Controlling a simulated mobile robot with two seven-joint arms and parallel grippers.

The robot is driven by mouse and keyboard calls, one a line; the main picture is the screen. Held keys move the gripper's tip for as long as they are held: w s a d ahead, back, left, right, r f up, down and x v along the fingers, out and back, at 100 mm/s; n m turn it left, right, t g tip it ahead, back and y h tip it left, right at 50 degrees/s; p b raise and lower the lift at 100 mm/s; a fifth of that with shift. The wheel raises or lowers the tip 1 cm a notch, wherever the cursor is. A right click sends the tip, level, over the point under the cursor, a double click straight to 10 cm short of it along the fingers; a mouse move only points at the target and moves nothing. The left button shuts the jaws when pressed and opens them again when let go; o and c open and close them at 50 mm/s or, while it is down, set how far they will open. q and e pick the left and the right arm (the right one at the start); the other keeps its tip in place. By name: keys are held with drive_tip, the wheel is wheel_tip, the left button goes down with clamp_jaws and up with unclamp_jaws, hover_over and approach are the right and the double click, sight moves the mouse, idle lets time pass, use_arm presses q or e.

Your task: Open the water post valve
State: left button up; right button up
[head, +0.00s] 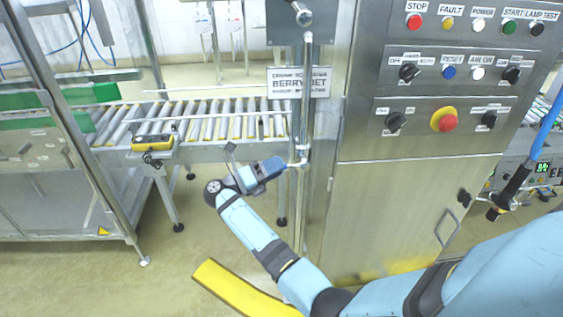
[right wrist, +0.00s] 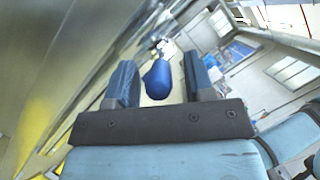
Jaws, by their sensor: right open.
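The water post is a thin vertical metal pipe (head: 305,95) in front of the steel cabinet. Its valve (head: 302,158) sits low on the pipe, and the blue valve handle (right wrist: 157,80) shows clearly in the right wrist view. My right gripper (head: 275,167) is just left of the pipe at valve height. In the right wrist view its two blue fingers stand open, one on each side of the handle, with gaps visible. I cannot tell how deep the handle lies between them. In the head view the gripper hides most of the handle. My left gripper is not in view.
A control cabinet (head: 420,205) with buttons and knobs stands right of the post. A roller conveyor (head: 215,125) runs behind it, with a yellow device (head: 152,142) at its edge. A sign (head: 300,82) hangs by the pipe. A yellow strip (head: 240,290) lies on the floor.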

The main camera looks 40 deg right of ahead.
drive_tip(key=shift+d, duration=0.1)
clamp_jaws()
drive_tip(key=shift+f, duration=0.1)
idle(0.3)
